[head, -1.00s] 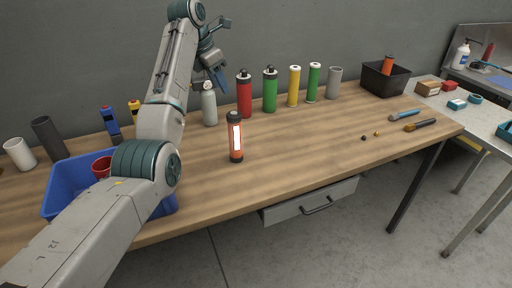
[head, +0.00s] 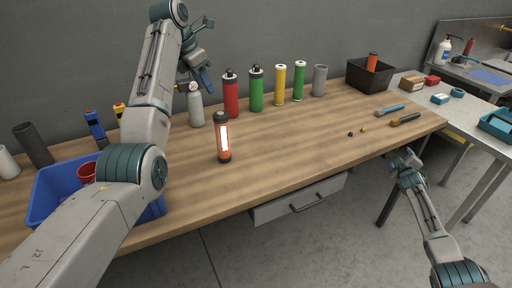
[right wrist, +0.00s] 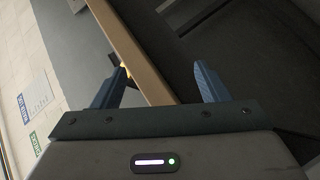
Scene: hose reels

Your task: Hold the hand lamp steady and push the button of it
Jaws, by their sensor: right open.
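The hand lamp (head: 222,142) stands upright on the workbench, orange with a dark top and a bright white light strip facing me. A button on it is too small to make out. My left gripper (head: 206,82) hangs above the bench behind the lamp, near the grey bottle, apart from the lamp; its fingers are seen side-on and their opening is unclear. My right gripper (head: 405,160) is in front of the bench's right end, far from the lamp. In the right wrist view its blue fingers (right wrist: 160,88) are wide apart with nothing held.
Behind the lamp stand a grey bottle (head: 195,106), a red cylinder (head: 231,97), a green one (head: 256,90) and several more. A blue bin (head: 48,190) is at left, a black bin (head: 368,78) at back right. Tools (head: 390,110) lie at right.

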